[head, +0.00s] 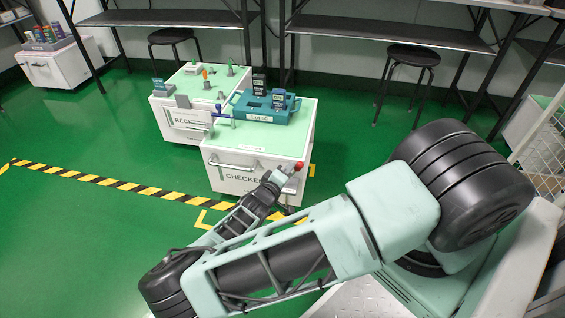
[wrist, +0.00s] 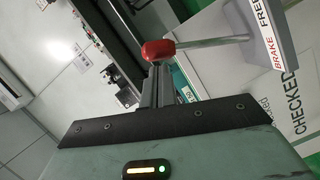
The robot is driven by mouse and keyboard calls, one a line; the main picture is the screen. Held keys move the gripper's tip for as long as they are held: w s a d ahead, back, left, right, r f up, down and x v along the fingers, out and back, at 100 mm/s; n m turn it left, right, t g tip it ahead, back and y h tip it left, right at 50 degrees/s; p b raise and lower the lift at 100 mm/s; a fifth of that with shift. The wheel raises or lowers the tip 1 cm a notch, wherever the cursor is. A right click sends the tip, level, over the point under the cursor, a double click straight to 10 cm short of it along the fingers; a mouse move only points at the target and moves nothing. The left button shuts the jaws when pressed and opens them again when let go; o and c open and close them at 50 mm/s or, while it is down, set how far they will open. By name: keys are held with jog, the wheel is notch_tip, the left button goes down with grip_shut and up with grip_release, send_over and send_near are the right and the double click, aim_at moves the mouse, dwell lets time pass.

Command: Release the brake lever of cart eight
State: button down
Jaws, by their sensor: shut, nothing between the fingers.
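The brake lever has a red knob (head: 299,166) at the front right of the white cart marked CHECKED (head: 216,180). In the wrist view, the red knob (wrist: 158,50) ends a thin grey rod (wrist: 213,41). The rod runs right to a grey bracket (wrist: 262,38) with BRAKE and FREE labels; it lies nearer the BRAKE end. My gripper (head: 280,178) is shut and empty, its fingertips (wrist: 157,72) right at the knob. I cannot tell if they touch. No cart number is readable.
A teal tray (head: 262,118) with dark handheld testers sits on this cart's green top. A second white cart (head: 180,122) stands close behind left. Stools (head: 413,56) and shelves are at the back. Green floor (head: 90,135) is free at left, crossed by striped tape.

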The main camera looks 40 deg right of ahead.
jog(key=shift+s+d+f, duration=0.1)
jog(key=shift+s+d, duration=0.2)
jog(key=shift+s, duration=0.1)
dwell(0.3)
jog(key=w+r+p+v, duration=0.1)
jog(key=w+p+v, duration=0.1)
jog(key=v, duration=1.1)
jog(key=shift+w+a+r+p, duration=0.2)
jog(key=shift+a+p, duration=0.1)
jog(key=shift+p, duration=0.15)
